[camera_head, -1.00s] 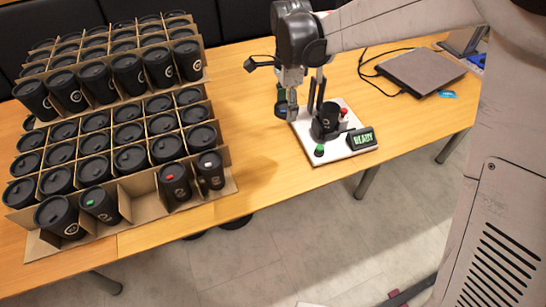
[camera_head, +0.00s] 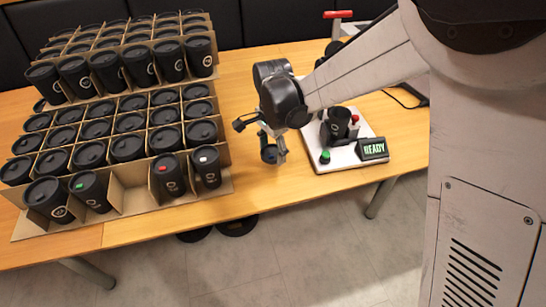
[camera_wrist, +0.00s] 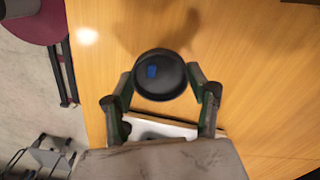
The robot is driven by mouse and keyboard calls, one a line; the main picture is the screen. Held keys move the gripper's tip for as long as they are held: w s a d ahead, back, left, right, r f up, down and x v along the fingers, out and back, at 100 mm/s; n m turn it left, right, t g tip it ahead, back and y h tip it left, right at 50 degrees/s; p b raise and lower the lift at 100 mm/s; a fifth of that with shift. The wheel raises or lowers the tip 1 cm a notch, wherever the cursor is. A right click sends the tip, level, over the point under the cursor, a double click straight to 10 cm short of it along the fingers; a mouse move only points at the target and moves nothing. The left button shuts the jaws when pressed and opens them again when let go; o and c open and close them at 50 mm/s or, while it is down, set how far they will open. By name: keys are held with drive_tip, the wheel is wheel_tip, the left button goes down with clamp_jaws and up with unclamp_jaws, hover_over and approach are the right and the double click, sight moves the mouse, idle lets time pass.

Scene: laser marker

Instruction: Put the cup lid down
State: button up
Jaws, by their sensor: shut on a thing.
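My gripper (camera_head: 272,146) is shut on a round black cup lid (camera_wrist: 160,88) with a small blue mark. In the wrist view both fingers of the gripper (camera_wrist: 161,90) press the lid's sides. The lid is above the wooden table; the exact height is hard to tell. In the head view the lid (camera_head: 269,155) is partly hidden by the gripper. A black cup (camera_head: 338,119) without a lid stands in the laser marker (camera_head: 340,155), to the right of the gripper.
Cardboard crates (camera_head: 135,203) of lidded black cups stand on the left, with one empty front compartment. The marker has a green button (camera_head: 325,157), a red knob (camera_head: 355,118) and a display (camera_head: 373,148) reading READY. Bare table (camera_head: 244,186) lies between crate and marker.

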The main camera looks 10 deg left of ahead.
sight(272, 155)
drive_tip(key=shift+f+b, duration=0.3)
drive_tip(key=shift+f, duration=1.4)
drive_tip(key=shift+f, duration=0.2)
drive_tip(key=o, duration=1)
drive_tip(key=shift+r, duration=0.1)
